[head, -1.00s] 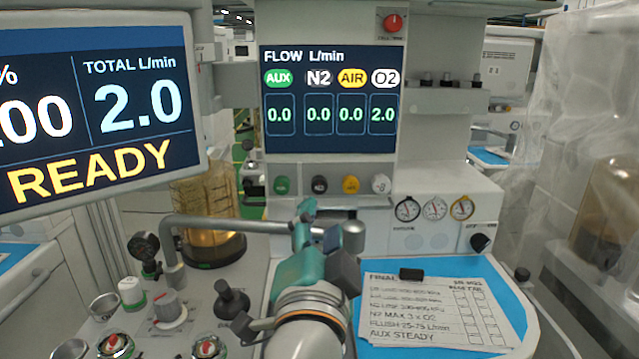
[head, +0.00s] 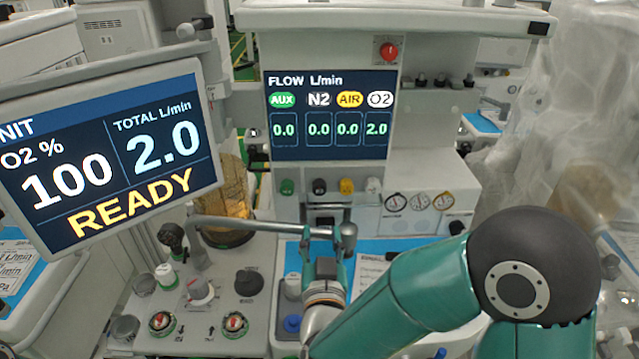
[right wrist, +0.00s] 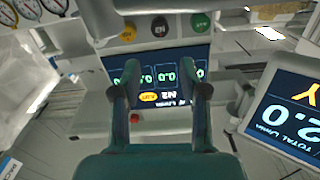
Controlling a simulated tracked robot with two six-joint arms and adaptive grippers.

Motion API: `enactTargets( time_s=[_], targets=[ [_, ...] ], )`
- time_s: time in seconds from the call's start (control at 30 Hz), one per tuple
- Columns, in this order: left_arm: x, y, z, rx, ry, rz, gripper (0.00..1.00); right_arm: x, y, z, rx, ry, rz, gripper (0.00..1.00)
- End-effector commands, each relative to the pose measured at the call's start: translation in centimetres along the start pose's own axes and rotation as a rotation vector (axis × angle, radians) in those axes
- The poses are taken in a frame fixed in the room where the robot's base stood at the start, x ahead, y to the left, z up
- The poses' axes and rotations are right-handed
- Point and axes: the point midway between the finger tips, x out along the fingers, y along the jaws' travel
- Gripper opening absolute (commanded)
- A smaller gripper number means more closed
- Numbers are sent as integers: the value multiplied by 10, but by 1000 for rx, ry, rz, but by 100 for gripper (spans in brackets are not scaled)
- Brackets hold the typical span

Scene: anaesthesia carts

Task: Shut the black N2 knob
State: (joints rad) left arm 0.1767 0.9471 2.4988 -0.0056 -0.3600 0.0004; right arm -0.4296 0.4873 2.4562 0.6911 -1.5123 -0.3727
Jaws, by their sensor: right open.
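The black N2 knob (head: 319,187) sits below the flow screen, between the green knob (head: 287,187) and the yellow knob (head: 346,187). The flow screen (head: 330,115) reads 0.0 under N2 and 2.0 under O2. My right gripper (head: 322,243) is in front of and below the knob row, apart from it. In the right wrist view my right gripper (right wrist: 160,66) is open and empty. The black knob (right wrist: 160,29) shows there upside down, beyond the fingers and roughly midway between them. My left gripper is not in view.
A grey horizontal bar (head: 265,226) crosses low in front of the knobs, close to my right gripper. A white O2 knob (head: 374,187) ends the row. The READY monitor (head: 110,160) stands left; gauges (head: 420,201) are right. Several controls cover the left worktop.

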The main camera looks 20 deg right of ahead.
Motion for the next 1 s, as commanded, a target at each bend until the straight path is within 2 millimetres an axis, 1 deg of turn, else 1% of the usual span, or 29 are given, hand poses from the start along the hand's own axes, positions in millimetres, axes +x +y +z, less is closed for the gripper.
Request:
enactTargets(
  time_s=[0.4, 0.6, 0.7, 0.8, 1.0],
  targets=[
    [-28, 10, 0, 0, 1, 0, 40, 88, 1, -3, 1, 0, 4, 43],
    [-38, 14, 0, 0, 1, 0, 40, 124, 1, -2, 0, 0, 2, 43],
    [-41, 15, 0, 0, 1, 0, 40, 136, 0, -2, 0, 0, 2, 43],
    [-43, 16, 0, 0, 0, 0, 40, 144, 0, -1, 0, 1, 0, 43],
    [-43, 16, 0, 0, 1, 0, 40, 148, 0, 0, 0, 0, 0, 43]
  ],
)
